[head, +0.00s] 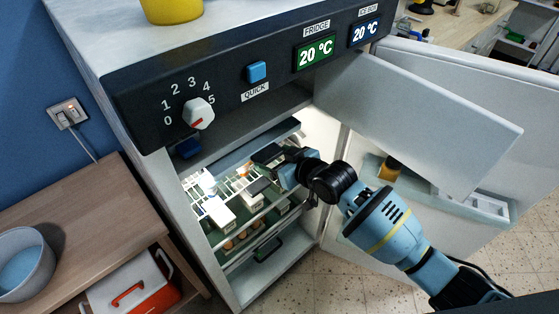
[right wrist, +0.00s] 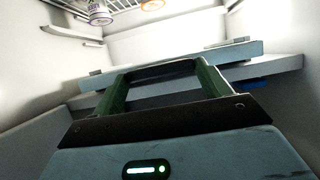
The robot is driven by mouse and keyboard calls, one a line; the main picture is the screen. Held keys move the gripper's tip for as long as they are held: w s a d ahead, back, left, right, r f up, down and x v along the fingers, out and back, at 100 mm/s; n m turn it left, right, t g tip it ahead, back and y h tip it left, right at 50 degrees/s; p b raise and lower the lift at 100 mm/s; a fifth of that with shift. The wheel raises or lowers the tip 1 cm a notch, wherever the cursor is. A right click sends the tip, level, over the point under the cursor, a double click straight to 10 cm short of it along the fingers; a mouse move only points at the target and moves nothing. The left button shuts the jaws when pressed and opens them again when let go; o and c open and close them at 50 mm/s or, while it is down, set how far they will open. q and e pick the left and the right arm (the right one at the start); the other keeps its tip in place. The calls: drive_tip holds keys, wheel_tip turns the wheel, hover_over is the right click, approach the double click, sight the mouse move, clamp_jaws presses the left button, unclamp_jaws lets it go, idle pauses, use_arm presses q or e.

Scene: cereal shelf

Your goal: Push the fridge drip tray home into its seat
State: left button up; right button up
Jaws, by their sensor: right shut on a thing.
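The drip tray appears as a pale blue-grey slab (head: 240,148) high inside the open fridge, below the control panel. In the right wrist view the slab (right wrist: 235,52) lies across the compartment, just above a grey ledge (right wrist: 285,66). My right gripper (head: 268,158) reaches in from the right. In its wrist view its green fingers (right wrist: 160,72) are shut on the tray's near side, around a dark part there. The contact is partly hidden. How the tray's far edge meets its seat cannot be seen. My left gripper is not in view.
A wire shelf with white cartons (head: 218,212) and eggs lies below my right gripper. The open fridge door (head: 460,90) and a white inner flap (head: 420,115) stand right, close to my arm. The control panel (head: 230,85) overhangs the opening. A wooden cabinet (head: 80,220) stands left.

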sight(266, 151)
drive_tip(key=shift+w+a+b, duration=0.6)
drive_tip(key=shift+w+a, duration=0.4)
drive_tip(key=shift+w, duration=0.25)
drive_tip(key=shift+w+a+b, duration=0.55)
drive_tip(key=shift+w+a, duration=0.4)
drive_tip(key=shift+w, duration=0.3)
drive_tip(key=o, duration=1.3)
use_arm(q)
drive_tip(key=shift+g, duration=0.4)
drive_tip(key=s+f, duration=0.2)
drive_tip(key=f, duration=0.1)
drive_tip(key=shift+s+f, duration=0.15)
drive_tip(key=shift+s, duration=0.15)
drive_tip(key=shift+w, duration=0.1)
use_arm(e)
drive_tip(key=shift+p+v, duration=0.3)
drive_tip(key=shift+v, duration=0.85)
drive_tip(key=v, duration=0.4)
drive_tip(key=shift+s+d+r+p, duration=0.15)
drive_tip(key=shift+d+p, duration=0.05)
drive_tip(key=shift+p, duration=0.1)
drive_tip(key=shift+s+d+r, duration=0.1)
drive_tip(key=shift+s+d, duration=0.1)
drive_tip(key=shift+s, duration=0.1)
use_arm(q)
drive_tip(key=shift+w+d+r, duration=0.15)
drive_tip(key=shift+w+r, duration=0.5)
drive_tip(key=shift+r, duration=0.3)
